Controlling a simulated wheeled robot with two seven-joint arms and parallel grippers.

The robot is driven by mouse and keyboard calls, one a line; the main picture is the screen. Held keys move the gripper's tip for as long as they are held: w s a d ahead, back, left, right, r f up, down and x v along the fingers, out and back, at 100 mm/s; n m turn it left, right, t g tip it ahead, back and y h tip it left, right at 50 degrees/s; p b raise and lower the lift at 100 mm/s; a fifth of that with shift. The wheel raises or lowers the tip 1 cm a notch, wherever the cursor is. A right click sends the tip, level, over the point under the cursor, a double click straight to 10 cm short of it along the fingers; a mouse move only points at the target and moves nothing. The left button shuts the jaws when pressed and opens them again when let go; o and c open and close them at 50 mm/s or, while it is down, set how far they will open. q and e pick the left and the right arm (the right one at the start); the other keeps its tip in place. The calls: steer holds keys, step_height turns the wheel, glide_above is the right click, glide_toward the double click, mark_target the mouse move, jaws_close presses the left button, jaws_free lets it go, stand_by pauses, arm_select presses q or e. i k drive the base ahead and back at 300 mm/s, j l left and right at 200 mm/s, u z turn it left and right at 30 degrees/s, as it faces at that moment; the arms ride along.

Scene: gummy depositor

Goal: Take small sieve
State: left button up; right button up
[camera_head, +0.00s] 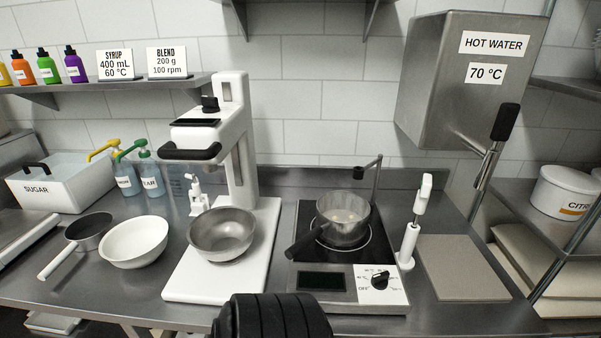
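A small round utensil (91,231) with a dark grey inside and a pale rim lies on the left of the steel counter; it looks like the small sieve, though I cannot make out any mesh. Its long white handle (61,262) points toward the front left. It sits just left of a white bowl (134,242).
A sugar bin (62,183) and pump bottles (124,178) stand behind. Right of the white bowl is a white stand mixer (240,150) with a steel bowl (222,233). A saucepan (343,219) sits on a hot plate. A grey mat (463,268) lies bare at right.

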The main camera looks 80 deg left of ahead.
mark_target(85, 234)
steer(key=u, duration=4.05)
